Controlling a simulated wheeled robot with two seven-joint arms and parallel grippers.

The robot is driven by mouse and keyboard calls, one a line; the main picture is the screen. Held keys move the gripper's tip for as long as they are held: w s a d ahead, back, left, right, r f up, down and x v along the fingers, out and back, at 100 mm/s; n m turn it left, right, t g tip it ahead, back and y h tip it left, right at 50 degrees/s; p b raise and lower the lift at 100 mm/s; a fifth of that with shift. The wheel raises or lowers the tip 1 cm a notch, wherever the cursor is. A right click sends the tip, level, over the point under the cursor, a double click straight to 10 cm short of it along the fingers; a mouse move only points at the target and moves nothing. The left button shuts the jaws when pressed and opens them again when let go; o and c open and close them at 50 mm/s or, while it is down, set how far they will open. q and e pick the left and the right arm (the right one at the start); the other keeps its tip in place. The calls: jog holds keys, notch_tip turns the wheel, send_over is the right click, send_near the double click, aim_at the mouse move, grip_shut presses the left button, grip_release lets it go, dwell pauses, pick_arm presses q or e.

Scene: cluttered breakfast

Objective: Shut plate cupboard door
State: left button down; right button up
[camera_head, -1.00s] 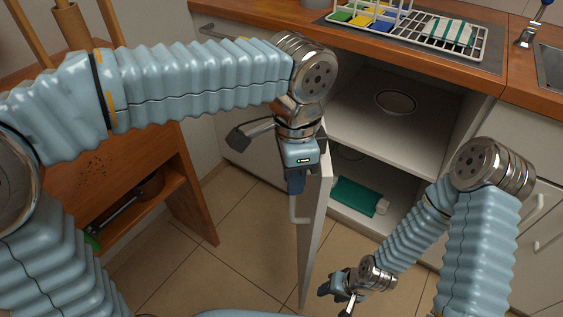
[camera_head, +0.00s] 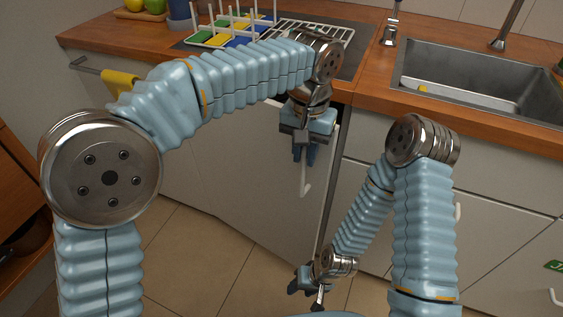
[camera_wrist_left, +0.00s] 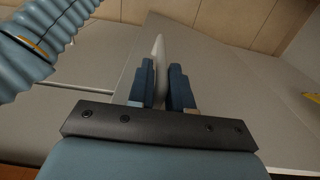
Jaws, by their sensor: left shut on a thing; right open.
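The plate cupboard door (camera_head: 240,180) is a pale grey panel below the counter, nearly in line with the cupboard front. A narrow dark gap shows along its right edge, so it looks slightly ajar. Its handle (camera_head: 306,182) is a pale vertical bar near that edge. My left gripper (camera_head: 303,154) is shut on the handle, whose upper part it hides. In the left wrist view the handle (camera_wrist_left: 158,55) shows between the two blue fingers (camera_wrist_left: 164,86). My right gripper (camera_head: 309,290) is open and empty, low in front of the cupboards.
The wooden counter (camera_head: 385,95) runs above the door, with a dish rack (camera_head: 330,33) and a sink (camera_head: 480,75). A yellow cloth (camera_head: 121,82) hangs from a rail at left. Floor (camera_head: 195,250) in front is clear.

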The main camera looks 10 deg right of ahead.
pick_arm(q)
jog(key=shift+w+d+n, duration=0.25)
jog(key=shift+w+d, duration=0.2)
jog(key=shift+w, duration=0.15)
jog(key=shift+w+d+n, duration=0.25)
jog(key=shift+w+d, duration=0.15)
jog(key=shift+w, duration=0.2)
jog(key=c, duration=1.1)
grip_release()
jog(key=shift+a, duration=0.1)
jog(key=shift+r, duration=0.15)
notch_tip(320, 180, up, 12)
jog(key=shift+f, duration=0.15)
